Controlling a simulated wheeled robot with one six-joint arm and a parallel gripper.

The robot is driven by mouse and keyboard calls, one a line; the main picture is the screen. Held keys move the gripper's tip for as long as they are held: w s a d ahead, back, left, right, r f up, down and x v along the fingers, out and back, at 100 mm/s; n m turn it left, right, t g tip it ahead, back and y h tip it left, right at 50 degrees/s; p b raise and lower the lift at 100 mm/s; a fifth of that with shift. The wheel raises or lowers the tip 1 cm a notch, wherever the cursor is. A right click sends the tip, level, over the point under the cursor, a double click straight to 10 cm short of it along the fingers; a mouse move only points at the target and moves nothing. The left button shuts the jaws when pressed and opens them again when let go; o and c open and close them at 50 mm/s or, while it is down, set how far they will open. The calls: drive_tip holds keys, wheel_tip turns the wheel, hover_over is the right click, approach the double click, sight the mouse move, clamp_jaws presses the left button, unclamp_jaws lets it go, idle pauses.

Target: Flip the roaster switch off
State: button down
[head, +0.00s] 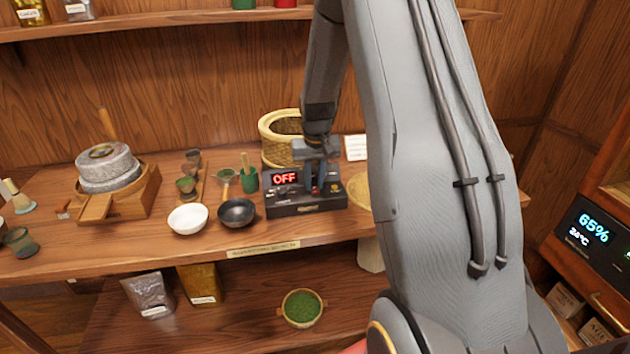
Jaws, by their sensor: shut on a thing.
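The roaster's dark control box (310,207) stands near the front edge of the wooden counter, right of the black bowl. Its lit display (284,178) reads OFF in red. My gripper (317,183) comes down from above onto the right part of the box, beside the display. It is shut on the switch there. The gripper and its fingers hide most of the switch, so I cannot see its exact position. Small red parts show near the fingers.
A white bowl (188,219) and a black bowl (237,212) sit left of the box. A stone mill (107,168) is at left. A humidity display (590,232) is at far right.

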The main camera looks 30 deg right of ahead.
sight(315, 191)
drive_tip(key=c, duration=1.6)
unclamp_jaws()
drive_tip(key=shift+r, duration=0.15)
drive_tip(key=shift+s+a+r+b, duration=0.15)
drive_tip(key=shift+r+b, duration=0.2)
drive_tip(key=shift+r, duration=0.9)
drive_tip(key=shift+s+d+r+b, duration=0.15)
drive_tip(key=shift+r+b, duration=0.25)
drive_tip(key=shift+r, duration=0.85)
drive_tip(key=shift+s+a+r+b, duration=0.15)
drive_tip(key=shift+r+b, duration=0.2)
drive_tip(key=shift+r, duration=0.9)
drive_tip(key=shift+a, duration=0.1)
drive_tip(key=s+a+n, duration=0.1)
drive_tip(key=s+a, duration=0.4)
drive_tip(key=s, duration=0.2)
drive_tip(key=s+a+f+n, duration=0.1)
drive_tip(key=s+a, duration=0.5)
drive_tip(key=s, duration=0.2)
drive_tip(key=s+a+f+n, duration=0.1)
drive_tip(key=s+a, duration=0.5)
drive_tip(key=s, duration=0.1)
drive_tip(key=shift+s+f+b, duration=0.2)
drive_tip(key=shift+s+b, duration=0.15)
